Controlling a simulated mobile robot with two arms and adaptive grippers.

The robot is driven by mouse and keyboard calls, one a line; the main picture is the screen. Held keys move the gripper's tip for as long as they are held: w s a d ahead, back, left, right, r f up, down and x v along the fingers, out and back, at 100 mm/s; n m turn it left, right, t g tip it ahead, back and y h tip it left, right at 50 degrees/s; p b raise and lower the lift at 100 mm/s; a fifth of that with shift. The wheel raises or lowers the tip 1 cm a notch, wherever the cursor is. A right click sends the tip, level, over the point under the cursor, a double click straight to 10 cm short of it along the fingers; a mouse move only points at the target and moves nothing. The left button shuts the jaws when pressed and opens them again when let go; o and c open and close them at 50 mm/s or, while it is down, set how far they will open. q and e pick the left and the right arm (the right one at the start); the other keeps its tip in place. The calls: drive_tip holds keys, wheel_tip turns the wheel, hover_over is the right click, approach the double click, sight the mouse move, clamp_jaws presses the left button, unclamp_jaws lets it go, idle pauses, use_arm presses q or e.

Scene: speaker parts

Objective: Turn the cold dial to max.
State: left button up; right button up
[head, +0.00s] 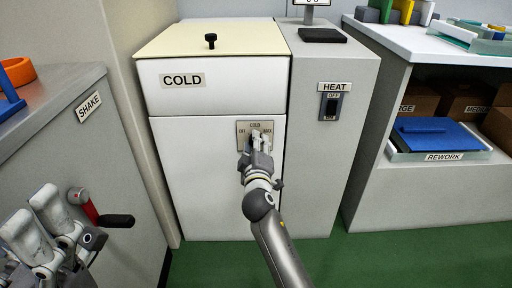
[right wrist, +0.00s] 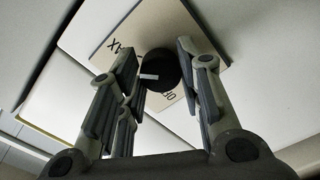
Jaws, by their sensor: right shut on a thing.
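The cold dial is a black round knob (right wrist: 162,68) on a beige plate (head: 241,129) on the front of the white COLD cabinet (head: 190,140). The plate reads COLD at the top, OFF at left and MAX at right. In the right wrist view the label is turned round, with MAX at upper left. A white mark on the knob points left there, just below the word MAX. My right gripper (head: 257,138) is shut on the knob and hides most of it in the head view. My left gripper (head: 32,204) is open and empty at lower left.
A HEAT switch (head: 331,104) is on the grey cabinet to the right. A black lid knob (head: 210,41) tops the COLD cabinet. The SHAKE counter (head: 75,120) with a red-and-black crank (head: 108,218) stands at left. A blue REWORK tray (head: 440,136) is on the right shelf.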

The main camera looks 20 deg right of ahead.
drive_tip(key=shift+f+m, duration=0.15)
drive_tip(key=shift+m, duration=0.35)
drive_tip(key=o, duration=1)
drive_tip(key=shift+o, duration=0.2)
